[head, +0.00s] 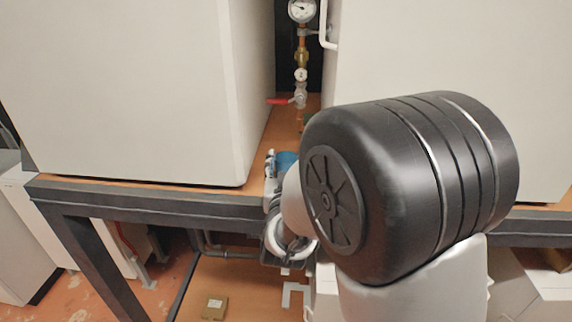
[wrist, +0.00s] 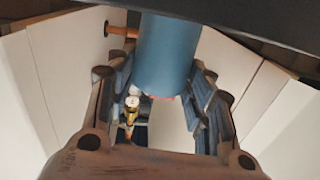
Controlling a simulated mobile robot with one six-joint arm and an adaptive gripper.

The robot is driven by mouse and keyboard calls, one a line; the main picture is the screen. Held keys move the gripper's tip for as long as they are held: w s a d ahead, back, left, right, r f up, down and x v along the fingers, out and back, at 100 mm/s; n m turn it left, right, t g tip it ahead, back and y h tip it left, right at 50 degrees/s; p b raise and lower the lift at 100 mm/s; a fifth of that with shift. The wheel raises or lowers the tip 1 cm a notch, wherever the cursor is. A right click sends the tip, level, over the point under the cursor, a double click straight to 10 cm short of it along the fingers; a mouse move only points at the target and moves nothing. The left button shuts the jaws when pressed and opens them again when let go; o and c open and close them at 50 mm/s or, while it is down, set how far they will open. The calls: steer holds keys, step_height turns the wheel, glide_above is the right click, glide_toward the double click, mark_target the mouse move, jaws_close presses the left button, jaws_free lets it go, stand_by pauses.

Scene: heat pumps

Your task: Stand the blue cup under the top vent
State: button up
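The blue cup (wrist: 165,55) fills the upper middle of the wrist view, between the two fingers of my gripper (wrist: 163,95). Its sides lie very close to both fingers; I cannot tell if they press on it. In the head view the cup (head: 287,160) shows as a small blue patch at the front of the gap between two large white units, with my gripper (head: 271,165) beside it. Its base is hidden. Brass fittings (head: 301,57) sit on the upright pipe behind the gap, also seen in the wrist view (wrist: 130,116). I cannot tell which is the top vent.
A left white unit (head: 130,90) and a right white unit (head: 440,50) wall in a narrow gap. A red valve handle (head: 279,101) and a white pipe (head: 326,25) reach into it. A dark frame rail (head: 150,200) runs along the front. A small box (head: 215,307) lies below.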

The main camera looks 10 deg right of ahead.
steer(key=o, duration=0.4)
steer(key=shift+r, duration=0.1)
